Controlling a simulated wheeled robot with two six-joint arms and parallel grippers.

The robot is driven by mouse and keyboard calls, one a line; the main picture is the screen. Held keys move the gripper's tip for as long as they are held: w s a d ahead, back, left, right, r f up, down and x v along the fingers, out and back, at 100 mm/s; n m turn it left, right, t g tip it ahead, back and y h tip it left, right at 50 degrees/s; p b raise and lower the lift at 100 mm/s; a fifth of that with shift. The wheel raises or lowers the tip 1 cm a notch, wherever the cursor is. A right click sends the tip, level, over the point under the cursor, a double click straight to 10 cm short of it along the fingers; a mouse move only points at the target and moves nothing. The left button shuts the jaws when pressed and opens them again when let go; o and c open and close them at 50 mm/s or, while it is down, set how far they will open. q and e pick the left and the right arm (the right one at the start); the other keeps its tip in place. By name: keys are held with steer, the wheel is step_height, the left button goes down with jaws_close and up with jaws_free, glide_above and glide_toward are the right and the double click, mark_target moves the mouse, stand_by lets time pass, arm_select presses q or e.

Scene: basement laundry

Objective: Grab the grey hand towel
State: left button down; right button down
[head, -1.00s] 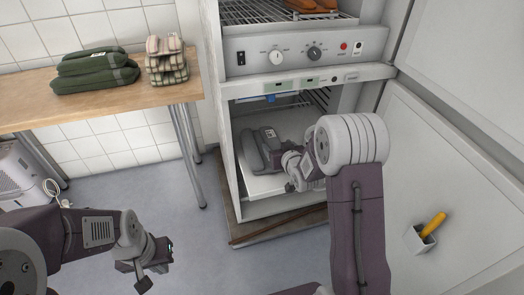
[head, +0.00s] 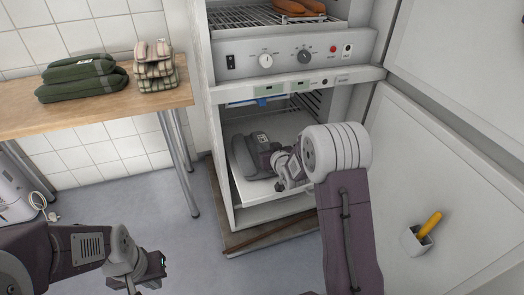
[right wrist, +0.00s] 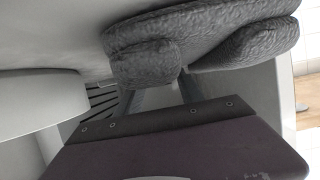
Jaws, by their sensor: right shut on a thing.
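The grey hand towel (head: 241,155) is in the lower compartment of the white cabinet, at its left side. In the right wrist view the towel (right wrist: 215,35) is a thick, folded, textured grey roll across the top, with a fold hanging over near the fingers. My right gripper (head: 262,158) reaches into the compartment and is shut on the towel; its fingers (right wrist: 160,88) are partly hidden by the towel and my own wrist. My left gripper (head: 145,280) is low at the left over the floor, away from the towel; its jaw gap is not clear.
The cabinet's upper compartment has a wire rack (head: 250,17) with orange-brown things on it. A control panel (head: 290,55) separates the compartments. The open door (head: 415,180) stands at right. A wooden table (head: 85,106) at left bears green towels (head: 85,80) and checked cloths (head: 157,68).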

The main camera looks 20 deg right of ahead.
step_height(320, 180, up, 4)
steer(key=p, duration=0.3)
steer(key=shift+r, duration=0.25)
steer(key=s+d+r+p, duration=0.5)
steer(key=s+d+r, duration=0.1)
steer(key=s, duration=0.4)
steer(key=shift+r, duration=0.25)
